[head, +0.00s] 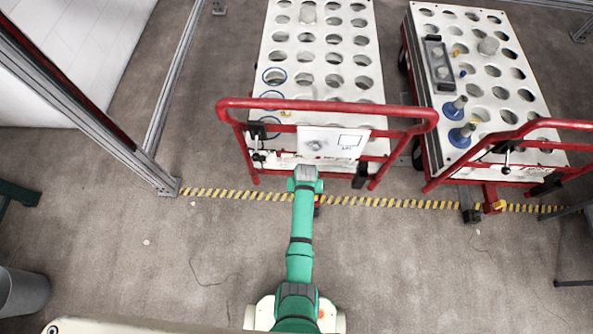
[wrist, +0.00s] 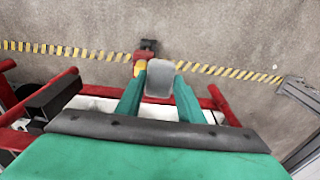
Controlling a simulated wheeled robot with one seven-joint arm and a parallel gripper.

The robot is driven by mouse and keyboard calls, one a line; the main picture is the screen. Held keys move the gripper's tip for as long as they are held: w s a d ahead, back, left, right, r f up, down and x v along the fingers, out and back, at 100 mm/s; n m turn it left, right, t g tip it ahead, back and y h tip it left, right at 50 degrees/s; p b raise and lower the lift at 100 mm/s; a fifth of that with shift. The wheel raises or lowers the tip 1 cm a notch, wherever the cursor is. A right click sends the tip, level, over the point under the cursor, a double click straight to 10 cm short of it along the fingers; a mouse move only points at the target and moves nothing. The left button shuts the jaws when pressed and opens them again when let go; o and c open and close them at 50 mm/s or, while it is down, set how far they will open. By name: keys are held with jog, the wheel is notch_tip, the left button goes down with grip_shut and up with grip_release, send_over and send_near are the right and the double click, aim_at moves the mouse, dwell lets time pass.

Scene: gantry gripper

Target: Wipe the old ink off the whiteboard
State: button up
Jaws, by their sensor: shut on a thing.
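The whiteboard (head: 333,150) is a small white panel on the red handle frame of the middle cart in the head view. It bears a grey smudge-like mark at left and a dark-outlined box with small writing at right. My gripper (head: 305,173) is just below the board's lower left edge in the head view. Whether it touches the board cannot be told. In the wrist view my gripper (wrist: 160,92) has its green fingers shut on a grey, rounded block (wrist: 160,77), apparently the eraser. The block is hidden in the head view.
The red handle (head: 395,108) of the middle cart surrounds the board. A second cart (head: 495,75) with a red handle stands at right. A yellow-black floor stripe (head: 240,194) runs across; the floor in front is mostly clear.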

jog(key=w+r+t, duration=0.5)
jog(key=w+t, duration=0.1)
jog(key=t, duration=0.7)
jog(key=s+r+t, duration=0.4)
jog(key=r, duration=0.4)
jog(key=w, duration=0.6)
jog(key=shift+a+f, duration=0.15)
jog(key=shift+a, duration=0.25)
jog(key=shift+w, duration=0.3)
jog(key=shift+w+a, duration=0.1)
jog(key=shift+w, duration=0.1)
jog(key=shift+w, duration=0.55)
